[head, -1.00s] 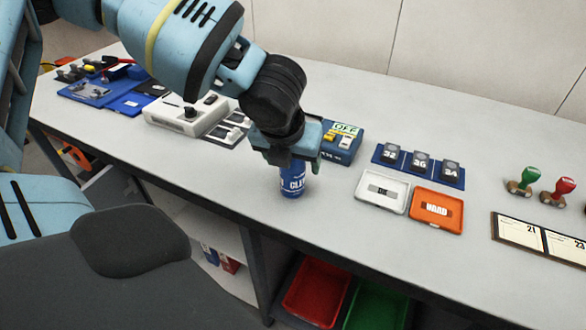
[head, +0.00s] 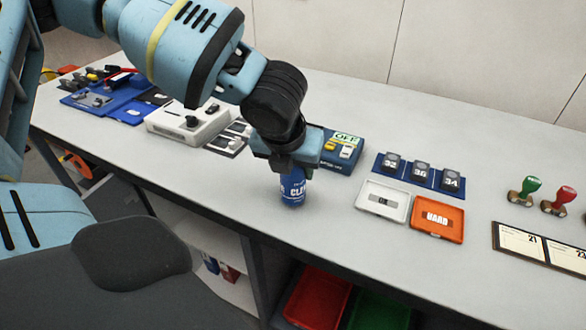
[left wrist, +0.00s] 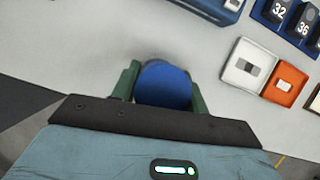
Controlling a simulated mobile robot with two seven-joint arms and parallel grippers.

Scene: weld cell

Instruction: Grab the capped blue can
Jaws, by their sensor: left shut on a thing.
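The blue can (head: 292,189) with white lettering stands upright on the grey workbench, near its front edge. My left gripper (head: 288,168) comes down over it from above and hides its top in the head view. In the left wrist view, the can's round blue top (left wrist: 163,86) sits between the two green fingers of the left gripper (left wrist: 164,88), which are shut on it. My right gripper is not in view.
Several numbered blocks on a blue holder (head: 420,176) and two stamps (head: 541,196) are farther right. A white device (head: 183,124) is left.

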